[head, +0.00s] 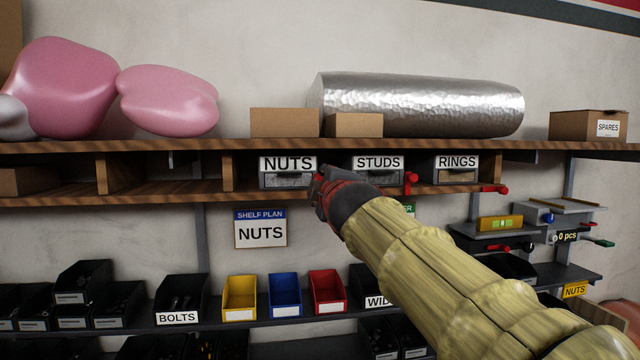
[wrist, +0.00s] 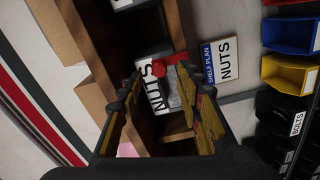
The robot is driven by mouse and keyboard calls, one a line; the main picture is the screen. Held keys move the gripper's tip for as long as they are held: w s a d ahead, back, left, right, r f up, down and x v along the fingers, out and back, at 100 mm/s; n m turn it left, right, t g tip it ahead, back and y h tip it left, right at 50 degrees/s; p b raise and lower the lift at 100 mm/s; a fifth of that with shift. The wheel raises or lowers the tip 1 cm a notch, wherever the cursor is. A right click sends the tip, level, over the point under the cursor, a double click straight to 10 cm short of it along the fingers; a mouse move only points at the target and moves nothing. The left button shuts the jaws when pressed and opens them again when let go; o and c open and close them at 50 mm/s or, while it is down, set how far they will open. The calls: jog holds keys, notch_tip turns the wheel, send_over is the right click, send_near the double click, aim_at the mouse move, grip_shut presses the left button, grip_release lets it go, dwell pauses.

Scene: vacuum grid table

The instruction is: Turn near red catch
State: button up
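A red catch (wrist: 158,70) shows in the wrist view in front of the NUTS drawer (wrist: 157,97), between my fingertips. I cannot tell whether the fingers touch it. My gripper (wrist: 160,76) is open, with its two dark and yellow fingers apart on either side of the catch. In the head view my gripper (head: 322,188) is at the right end of the NUTS drawer (head: 288,174), under the upper shelf. It hides this catch there. Two other red catches show to the right, beside the STUDS drawer (head: 411,178) and the RINGS drawer (head: 495,189).
The wooden shelf (head: 100,150) runs above and below the drawers. A SHELF PLAN sign (head: 260,228) reading NUTS hangs below. Yellow, blue and red bins (head: 327,292) stand on the lower rail. Cardboard boxes (head: 285,122) and a silver roll (head: 425,105) lie on top.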

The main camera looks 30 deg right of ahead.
jog(key=v, duration=0.9)
jog(key=s+f+m+g+b, duration=0.1)
jog(key=s+f+m+g, duration=0.2)
jog(key=f, duration=0.7)
jog(key=s+f+m+g, duration=0.25)
jog(key=f+m, duration=0.25)
jog(key=f, duration=0.5)
jog(key=s+a+f+m+g+y+b, duration=0.1)
jog(key=s+a+f+g+b, duration=0.1)
jog(key=s+f, duration=0.5)
jog(key=s+a+f+m+g+y+b, duration=0.1)
jog(key=s+a+f+b, duration=0.4)
jog(key=f, duration=1.2)
jog(key=s+a+f+m+g+y+b, duration=0.2)
jog(key=s+f, duration=0.6)
jog(key=f, duration=0.4)
jog(key=a+g+y+b, duration=0.1)
jog(key=a+b, duration=0.1)
jog(key=shift+s+a, duration=0.3)
jog(key=shift+a, duration=0.1)
jog(key=shift+r, duration=0.15)
jog(key=shift+c, duration=0.8)
